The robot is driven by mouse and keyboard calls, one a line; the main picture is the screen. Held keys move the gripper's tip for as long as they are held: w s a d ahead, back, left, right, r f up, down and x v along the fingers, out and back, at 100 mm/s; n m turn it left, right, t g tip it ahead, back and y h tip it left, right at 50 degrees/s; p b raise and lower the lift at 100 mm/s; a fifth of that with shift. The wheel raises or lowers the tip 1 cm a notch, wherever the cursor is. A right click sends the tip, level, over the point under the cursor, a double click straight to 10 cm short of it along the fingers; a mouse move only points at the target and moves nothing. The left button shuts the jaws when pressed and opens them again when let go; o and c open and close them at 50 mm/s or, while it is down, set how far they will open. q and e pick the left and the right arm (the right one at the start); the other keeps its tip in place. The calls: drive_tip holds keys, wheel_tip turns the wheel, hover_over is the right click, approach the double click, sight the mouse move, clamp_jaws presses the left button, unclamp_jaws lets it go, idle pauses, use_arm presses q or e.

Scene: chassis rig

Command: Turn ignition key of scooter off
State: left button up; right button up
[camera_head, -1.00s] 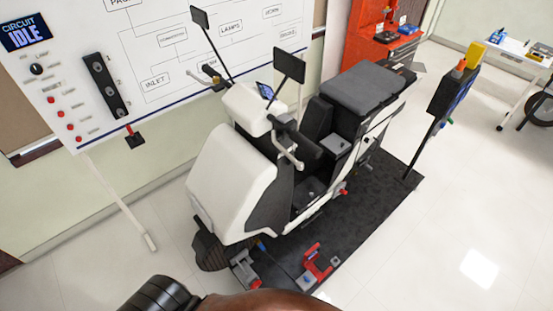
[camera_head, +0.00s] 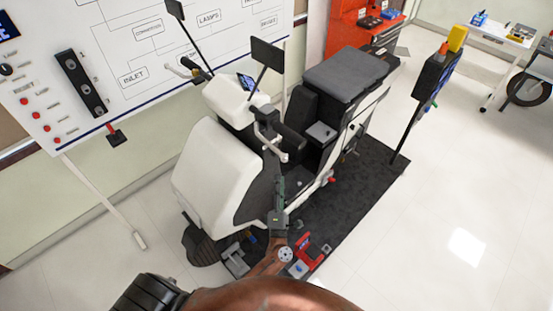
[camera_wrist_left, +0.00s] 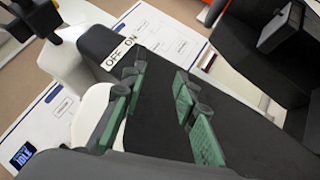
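The white and black scooter (camera_head: 215,170) stands upright on a dark mat. My left gripper (camera_head: 279,182) is in front of its black inner panel, below the handlebar. In the left wrist view the gripper (camera_wrist_left: 160,88) is open, its two green-padded fingers apart with nothing seen between them. A white OFF/ON label (camera_wrist_left: 122,50) sits on a dark block beyond the fingers, up and left of them. I cannot make out the ignition key in either view. My right gripper is not in view.
A whiteboard (camera_head: 140,35) with a diagram and switches stands behind the scooter. The handlebar (camera_head: 268,125) and mirror (camera_head: 267,54) are above my left gripper. A red clamp (camera_head: 310,250) lies at the mat's front edge. A black post stand (camera_head: 432,75) is to the right.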

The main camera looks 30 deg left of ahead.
sight(276, 155)
use_arm(q)
drive_tip(key=w+a+r+n, duration=0.1)
drive_tip(key=w+a+r+n+y, duration=0.1)
drive_tip(key=w+r, duration=0.1)
drive_tip(key=w+a+r+p, duration=0.1)
drive_tip(key=r, duration=0.1)
drive_tip(key=shift+w+a+r+n+g+y, duration=0.2)
drive_tip(key=shift+w+a+n+g+y, duration=0.1)
drive_tip(key=shift+w+n+g+y, duration=0.1)
drive_tip(key=shift+w+a+r, duration=0.15)
drive_tip(key=shift+w+a, duration=0.2)
drive_tip(key=shift+w, duration=0.2)
drive_tip(key=shift+c, duration=0.5)
clamp_jaws()
